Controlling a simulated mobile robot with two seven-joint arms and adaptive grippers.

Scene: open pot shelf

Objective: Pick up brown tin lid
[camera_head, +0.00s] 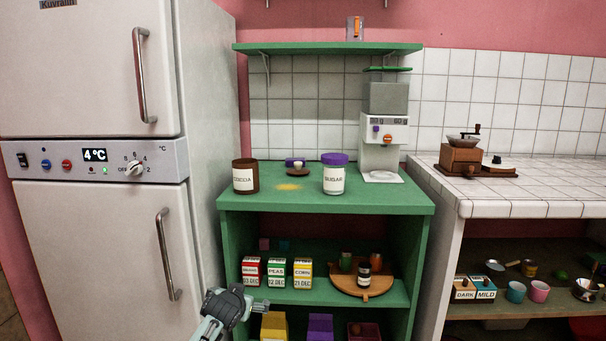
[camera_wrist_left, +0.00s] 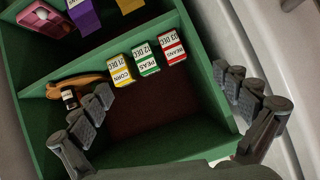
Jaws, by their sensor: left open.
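A small brown lid (camera_head: 298,173) with a pale knob lies on the green shelf unit's top, between the open brown cocoa tin (camera_head: 245,177) and the white sugar jar (camera_head: 333,176). My left gripper (camera_head: 258,303) is low in front of the shelf unit, well below the lid. In the left wrist view its fingers (camera_wrist_left: 163,82) are spread and empty, with the open shelf beyond. The brown lid is not seen in that view. My right gripper is not in view.
The green shelf unit (camera_head: 325,203) holds small labelled boxes (camera_head: 276,273) and a round wooden board (camera_head: 361,284) on its middle shelf. A grinder machine (camera_head: 383,125) stands at the top's back right. Yellow powder (camera_head: 288,187) lies before the lid. A fridge (camera_head: 110,250) stands left.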

